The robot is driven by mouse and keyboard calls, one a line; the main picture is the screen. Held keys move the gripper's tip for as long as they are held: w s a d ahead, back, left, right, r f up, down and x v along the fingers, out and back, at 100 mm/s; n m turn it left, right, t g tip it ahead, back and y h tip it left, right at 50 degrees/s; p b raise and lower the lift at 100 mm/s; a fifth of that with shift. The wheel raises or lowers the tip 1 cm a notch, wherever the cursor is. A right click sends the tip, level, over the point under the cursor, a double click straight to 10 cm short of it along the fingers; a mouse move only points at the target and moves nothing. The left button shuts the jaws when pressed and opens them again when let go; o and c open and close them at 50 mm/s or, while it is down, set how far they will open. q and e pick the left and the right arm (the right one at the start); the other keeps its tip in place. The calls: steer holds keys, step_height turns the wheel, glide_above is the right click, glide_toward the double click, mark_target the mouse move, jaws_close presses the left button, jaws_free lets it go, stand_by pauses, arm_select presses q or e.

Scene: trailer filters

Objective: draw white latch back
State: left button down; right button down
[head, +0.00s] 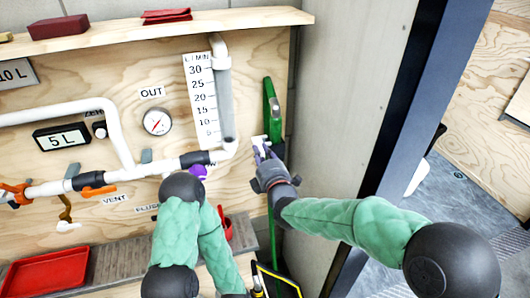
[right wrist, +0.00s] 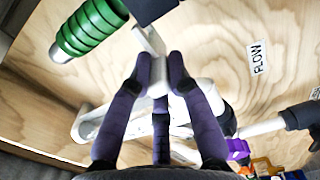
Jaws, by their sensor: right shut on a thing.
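The white latch (head: 259,142) is a small pale piece beside a tall green upright part (head: 270,105) at the right end of the plywood panel. My right gripper (head: 262,157) reaches it from below and right. In the right wrist view, the fingers of my right gripper (right wrist: 161,65) are shut on the white latch (right wrist: 150,39), whose arm runs up between the fingertips beside a green ribbed cylinder (right wrist: 88,27). The fingers hide part of the latch. My left arm shows at bottom centre of the head view, but its gripper does not show.
White pipes (head: 60,112), a gauge (head: 157,121) and a flow scale (head: 202,100) are mounted on the panel to the left. A red tray (head: 45,272) lies at lower left. A grey wall (head: 335,90) stands close on the right of the green part.

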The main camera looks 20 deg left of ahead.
steer(key=c, duration=1.1)
jaws_free()
steer(key=shift+s+a, duration=0.15)
steer(key=shift+a, duration=0.15)
steer(key=shift+d, duration=0.15)
steer(key=v, duration=1.2)
steer(key=d+f+m+g+h, duration=0.2)
steer(key=d+f+m, duration=0.2)
steer(key=f, duration=0.5)
steer(key=d+f+m+g+h, duration=0.15)
steer(key=d+f+m, duration=0.3)
steer(key=f, duration=0.55)
steer(key=d+f+m+g+h, duration=0.25)
steer(key=d+f+m, duration=0.2)
steer(key=f, duration=0.45)
steer(key=s+d+f+m+g, duration=0.3)
steer(key=s+f+m, duration=0.1)
steer(key=s+f, duration=0.2)
steer(key=s+d+f+m+g, duration=0.2)
steer(key=s+d+f+m, duration=0.1)
steer(key=s+f+m, duration=0.2)
steer(key=s+d+f+m+g, duration=0.3)
steer(key=s+d+f+m, duration=0.1)
steer(key=s+f, duration=0.4)
steer(key=shift+s+f+m+g, duration=0.15)
steer(key=shift+s+m, duration=0.15)
steer(key=shift+s, duration=0.25)
steer(key=shift+s+f+m+g, duration=0.15)
steer(key=shift+s+m, duration=0.15)
steer(key=shift+s, duration=0.25)
